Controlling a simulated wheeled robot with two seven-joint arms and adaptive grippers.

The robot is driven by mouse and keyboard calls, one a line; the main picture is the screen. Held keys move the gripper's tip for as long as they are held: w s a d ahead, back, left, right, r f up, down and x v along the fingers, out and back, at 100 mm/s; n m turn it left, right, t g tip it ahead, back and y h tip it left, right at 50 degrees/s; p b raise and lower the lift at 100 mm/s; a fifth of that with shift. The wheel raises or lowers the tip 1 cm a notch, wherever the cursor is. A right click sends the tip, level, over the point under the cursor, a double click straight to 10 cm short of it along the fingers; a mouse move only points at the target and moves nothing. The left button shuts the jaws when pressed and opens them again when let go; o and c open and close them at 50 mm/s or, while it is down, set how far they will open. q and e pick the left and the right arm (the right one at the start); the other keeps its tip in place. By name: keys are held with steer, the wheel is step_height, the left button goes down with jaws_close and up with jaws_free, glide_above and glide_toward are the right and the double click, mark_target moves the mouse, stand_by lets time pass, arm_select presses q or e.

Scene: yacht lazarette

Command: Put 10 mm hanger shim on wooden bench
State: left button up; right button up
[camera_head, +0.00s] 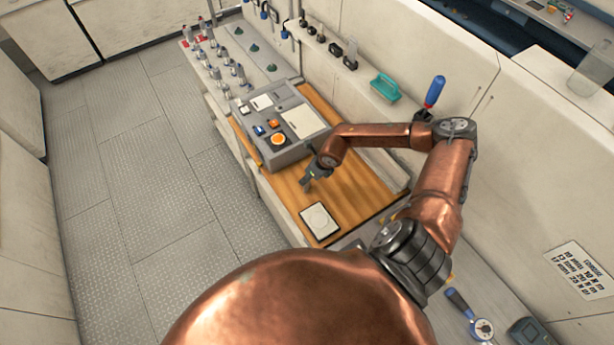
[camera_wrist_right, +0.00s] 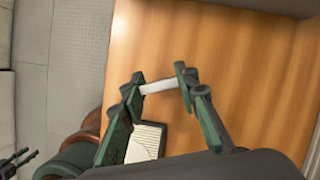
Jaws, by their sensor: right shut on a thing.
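The wooden bench (camera_head: 351,191) is an orange-brown wood top in the middle of the head view; its grain fills much of the right wrist view (camera_wrist_right: 240,75). My right gripper (camera_head: 308,183) reaches in over the bench from the right. In the right wrist view its fingers (camera_wrist_right: 160,86) are shut on a small whitish bar, taken as the hanger shim (camera_wrist_right: 158,87), held crosswise between the tips. Its gap to the wood is hard to judge. My left gripper is not in the head view; a dark pronged shape at the wrist view's lower left may be it, its state unclear.
A white square pad (camera_head: 319,221) lies on the bench's near end. A grey control box (camera_head: 280,135) stands at its far end. A shelf behind holds a teal tray (camera_head: 385,87) and a blue-handled tool (camera_head: 434,92). Bare wood lies between pad and box.

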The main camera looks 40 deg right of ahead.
steer(key=o, duration=1.2)
steer(key=shift+f, duration=0.1)
steer(key=shift+r, duration=0.3)
steer(key=b+v, duration=0.1)
steer(key=v, duration=1)
steer(key=shift+s+r+b, duration=0.2)
steer(key=shift+r+b, duration=0.1)
steer(key=shift+r, duration=0.05)
steer(key=shift+d, duration=0.1)
